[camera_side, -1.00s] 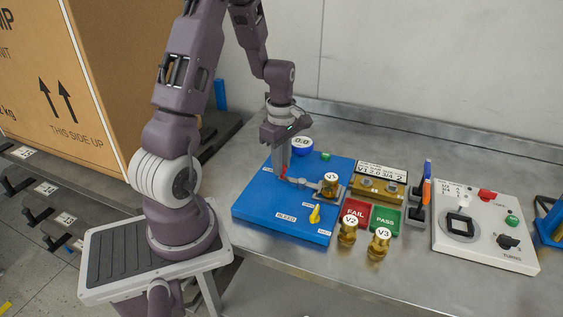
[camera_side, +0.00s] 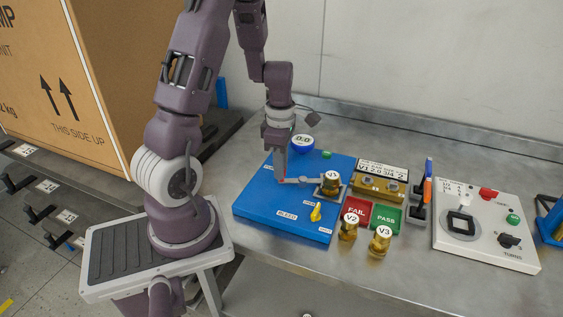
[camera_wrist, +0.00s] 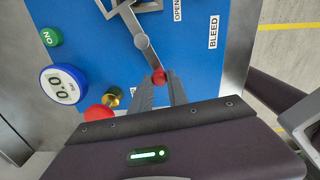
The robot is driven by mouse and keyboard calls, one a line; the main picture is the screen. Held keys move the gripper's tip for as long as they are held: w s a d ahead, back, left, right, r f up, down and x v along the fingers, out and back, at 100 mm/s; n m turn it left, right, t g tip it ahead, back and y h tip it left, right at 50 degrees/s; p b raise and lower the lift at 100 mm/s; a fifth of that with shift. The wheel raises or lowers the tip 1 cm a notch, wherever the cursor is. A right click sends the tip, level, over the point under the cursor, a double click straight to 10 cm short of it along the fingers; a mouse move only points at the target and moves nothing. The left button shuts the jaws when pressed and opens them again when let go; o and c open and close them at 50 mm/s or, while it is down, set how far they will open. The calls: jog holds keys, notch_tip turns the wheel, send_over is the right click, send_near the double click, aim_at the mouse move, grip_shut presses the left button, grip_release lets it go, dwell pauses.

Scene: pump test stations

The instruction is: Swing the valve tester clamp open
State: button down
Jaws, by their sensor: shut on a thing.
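The valve tester is a blue block (camera_side: 262,207) on the bench, with a round gauge (camera_side: 303,143) at its back. Its clamp is a grey metal arm (camera_side: 300,181) leading to a frame around the brass valve V1 (camera_side: 331,183). In the wrist view the clamp arm (camera_wrist: 133,27) ends in a red knob (camera_wrist: 158,76). My gripper (camera_side: 282,178) is low over the tester, shut on the clamp's red knob; its fingers (camera_wrist: 160,88) lie on either side of it in the wrist view. The fingers partly hide the knob in the side view.
Brass valves V2 (camera_side: 348,227) and V3 (camera_side: 380,244) stand in front of the red FAIL (camera_side: 357,212) and green PASS (camera_side: 387,219) pads. A yellow lever (camera_side: 315,213) sits on the tester. A white control panel (camera_side: 510,257) lies right. A large carton (camera_side: 70,90) stands left.

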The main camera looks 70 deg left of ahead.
jog(key=d+n, duration=0.1)
jog(key=n, duration=0.1)
jog(key=d+n, duration=0.1)
jog(key=n, duration=0.1)
jog(key=shift+s+d+n, duration=0.15)
jog(key=shift+d+n, duration=0.05)
jog(key=shift+n, duration=0.1)
jog(key=shift+w+d+n, duration=0.15)
jog(key=shift+d+n, duration=0.45)
jog(key=shift+n, duration=0.65)
jog(key=shift+w+d+n, duration=0.1)
jog(key=shift+d+n, duration=0.45)
jog(key=shift+n, duration=0.7)
jog(key=c, duration=1.3)
grip_release()
jog(key=shift+d, duration=0.1)
jog(key=shift+r, duration=0.1)
